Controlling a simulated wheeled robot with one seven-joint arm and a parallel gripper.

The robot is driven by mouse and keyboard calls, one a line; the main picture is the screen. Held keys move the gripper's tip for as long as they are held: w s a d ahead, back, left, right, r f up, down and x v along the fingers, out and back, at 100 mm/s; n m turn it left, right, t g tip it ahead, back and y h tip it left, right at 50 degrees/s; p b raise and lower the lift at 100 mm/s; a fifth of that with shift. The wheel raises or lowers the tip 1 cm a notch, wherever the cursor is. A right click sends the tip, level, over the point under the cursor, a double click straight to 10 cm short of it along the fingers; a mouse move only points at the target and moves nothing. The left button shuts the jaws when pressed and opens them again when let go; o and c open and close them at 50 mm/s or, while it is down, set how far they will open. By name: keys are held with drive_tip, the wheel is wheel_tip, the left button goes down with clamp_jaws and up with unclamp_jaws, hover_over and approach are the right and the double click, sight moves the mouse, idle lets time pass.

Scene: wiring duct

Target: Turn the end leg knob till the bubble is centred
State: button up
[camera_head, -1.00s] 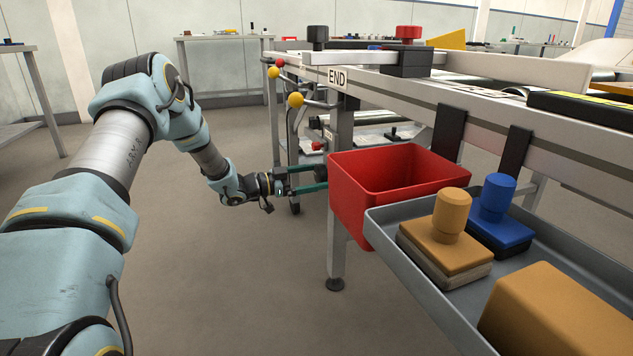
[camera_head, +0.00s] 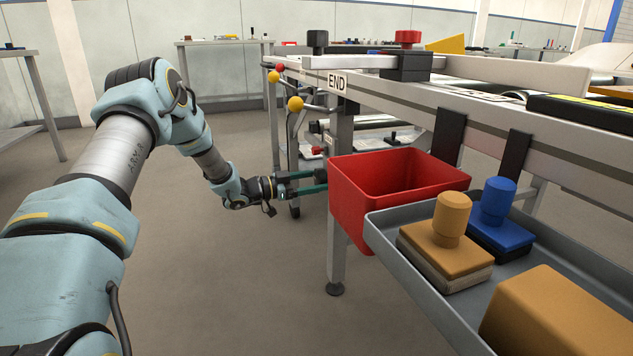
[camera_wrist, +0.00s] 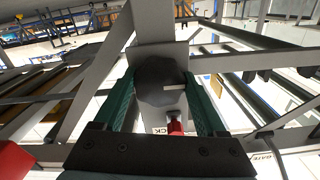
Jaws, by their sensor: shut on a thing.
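The end leg knob (camera_wrist: 160,80) is a dark, faceted knob with a pale mark on its face, in the middle of the wrist view. My gripper (camera_head: 308,182) reaches in from the left beside the leg under the table's END sign (camera_head: 337,80). Its green fingers are shut on the knob, one on each side. In the head view the knob (camera_head: 320,176) is a small dark shape at the fingertips, partly hidden by the red bin. I cannot make out the bubble in either view.
A red bin (camera_head: 350,205) hangs close to the right of my fingertips. A grey tray (camera_head: 420,290) with orange and blue blocks stands in front. A red piece (camera_wrist: 175,125) sits just below the knob. Yellow balls (camera_head: 295,103) on rods are above my gripper. The floor on the left is clear.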

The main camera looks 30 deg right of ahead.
drive_tip(key=shift+c, duration=1)
drive_tip(key=m, duration=0.4)
drive_tip(key=shift+m+b, duration=0.3)
drive_tip(key=shift+m, duration=0.1)
drive_tip(key=m+b, duration=0.1)
drive_tip(key=m, duration=0.4)
drive_tip(key=shift+w+b, duration=0.1)
drive_tip(key=shift+b, duration=0.25)
drive_tip(key=m+b, duration=0.3)
drive_tip(key=m, duration=0.2)
drive_tip(key=shift+m, duration=0.4)
drive_tip(key=shift+r+m+b, duration=0.15)
drive_tip(key=shift+m+b, duration=1.2)
drive_tip(key=shift+m, duration=0.65)
